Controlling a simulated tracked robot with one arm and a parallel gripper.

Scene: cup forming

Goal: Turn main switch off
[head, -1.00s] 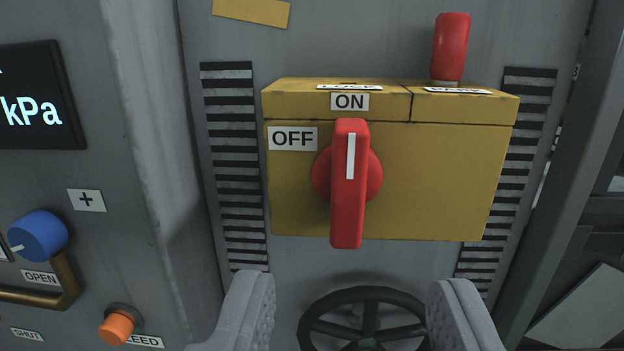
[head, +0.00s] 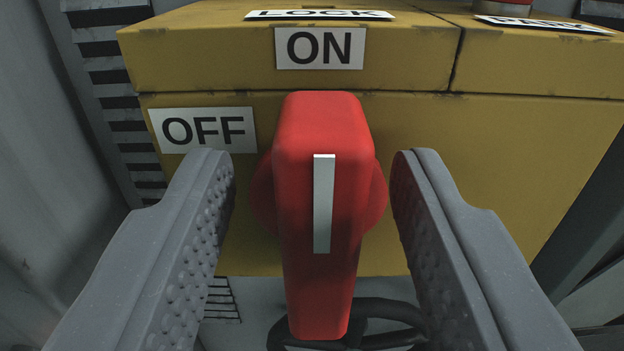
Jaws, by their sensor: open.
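The main switch is a red rotary handle (head: 322,285) on the front of a yellow box (head: 490,190). The handle stands upright, its white mark pointing up at the ON label (head: 320,47). The OFF label (head: 203,130) is to the upper left of the handle. My gripper (head: 314,170) is open, with one grey finger on each side of the handle. A gap shows between each finger and the handle, so neither appears to touch it. The left fingertip slightly overlaps the OFF label's lower edge in the picture.
A black handwheel (head: 385,308) is below the box, partly hidden by the handle and right finger. The LOCK label (head: 320,14) and the base of a red part (head: 502,8) are on the box top. Vented grey panel lies at left.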

